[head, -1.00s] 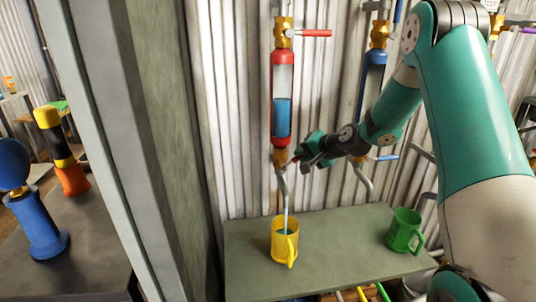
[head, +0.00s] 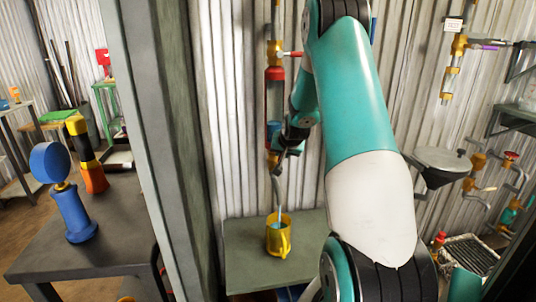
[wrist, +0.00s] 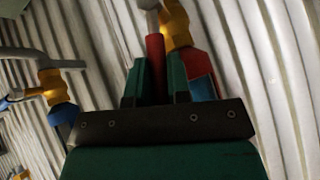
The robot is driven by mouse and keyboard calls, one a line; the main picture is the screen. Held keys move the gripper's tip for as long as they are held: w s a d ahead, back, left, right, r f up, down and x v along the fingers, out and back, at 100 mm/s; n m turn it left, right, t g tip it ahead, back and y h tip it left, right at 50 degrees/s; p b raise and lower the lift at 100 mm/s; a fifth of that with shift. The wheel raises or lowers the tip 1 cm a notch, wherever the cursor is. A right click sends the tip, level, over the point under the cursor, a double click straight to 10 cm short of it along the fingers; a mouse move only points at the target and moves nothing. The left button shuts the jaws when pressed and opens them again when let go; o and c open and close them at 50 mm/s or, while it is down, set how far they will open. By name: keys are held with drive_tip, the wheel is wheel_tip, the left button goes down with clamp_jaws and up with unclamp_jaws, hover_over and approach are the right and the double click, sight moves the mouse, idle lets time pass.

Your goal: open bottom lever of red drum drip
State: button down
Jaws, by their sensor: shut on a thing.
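The red drum drip (head: 275,74) hangs upright on the corrugated wall, partly hidden by my arm in the head view. Blue liquid (head: 271,131) shows in its lower part. Its top lever is red (head: 291,54). My gripper (head: 284,150) is at its lower end. In the wrist view, my gripper (wrist: 156,72) is shut on the red bottom lever (wrist: 155,50), which runs between the fingers beside a brass fitting (wrist: 177,25). A bent spout (head: 277,185) points down into a yellow mug (head: 285,240). Blue shows at the mug's mouth.
The mug stands on a green-grey shelf (head: 239,250). A grey post (head: 160,150) stands close on the left, with a table (head: 45,262) beyond it. My arm covers the middle right. A funnel (head: 440,160) and pipes are at far right.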

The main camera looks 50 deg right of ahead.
idle(0.5)
drive_tip(key=c, duration=1.1)
unclamp_jaws()
drive_tip(key=v, duration=1.7)
drive_tip(key=shift+w+a+r, duration=0.1)
drive_tip(key=shift+a+r, duration=0.1)
drive_tip(key=shift+a, duration=0.1)
